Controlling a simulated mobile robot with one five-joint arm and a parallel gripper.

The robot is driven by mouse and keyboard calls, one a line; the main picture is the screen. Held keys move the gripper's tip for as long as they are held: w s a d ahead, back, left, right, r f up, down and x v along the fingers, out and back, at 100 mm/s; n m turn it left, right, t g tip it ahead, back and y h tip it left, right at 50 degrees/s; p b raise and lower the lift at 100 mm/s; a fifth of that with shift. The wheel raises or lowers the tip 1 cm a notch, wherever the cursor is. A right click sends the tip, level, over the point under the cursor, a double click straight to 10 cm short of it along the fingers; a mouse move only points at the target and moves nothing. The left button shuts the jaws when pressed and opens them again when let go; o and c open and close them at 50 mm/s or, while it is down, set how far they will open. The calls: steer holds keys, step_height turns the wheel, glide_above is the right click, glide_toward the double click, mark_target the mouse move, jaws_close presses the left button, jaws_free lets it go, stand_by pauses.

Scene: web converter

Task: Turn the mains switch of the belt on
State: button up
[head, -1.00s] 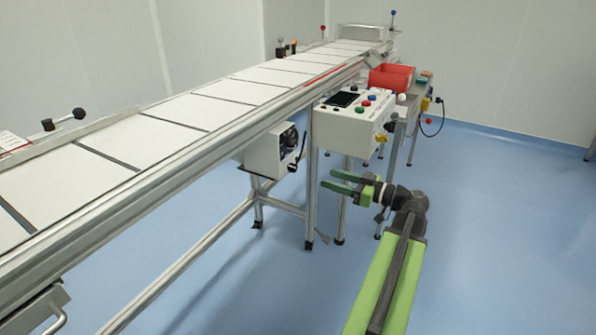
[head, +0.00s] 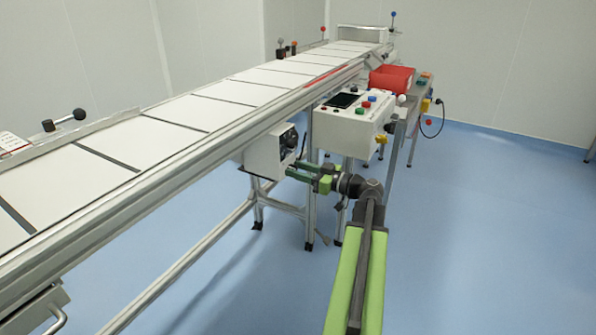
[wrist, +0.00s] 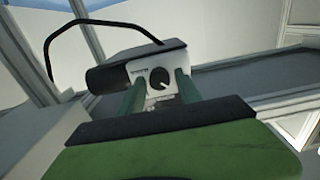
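A rotary switch (wrist: 159,79) with a dark round knob and a pale mark sits on a small white plate in the wrist view. In the head view, the white box (head: 266,155) under the belt is at the middle, and the switch cannot be made out. My gripper (head: 297,170) is close to the right side of this box. In the wrist view, its two green fingers are apart, one on each side of the knob in the picture. Nothing is between them, and contact cannot be told.
The belt conveyor (head: 215,112) runs from front left to back. A black cable (wrist: 62,38) loops over the housing. The blue floor at right is clear.

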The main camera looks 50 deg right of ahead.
jaws_close()
steer(key=m, duration=0.4)
steer(key=shift+d+f+m, duration=0.1)
steer(key=shift+m, duration=3.35)
steer(key=shift+f+m, duration=0.1)
steer(key=shift+m, duration=3.35)
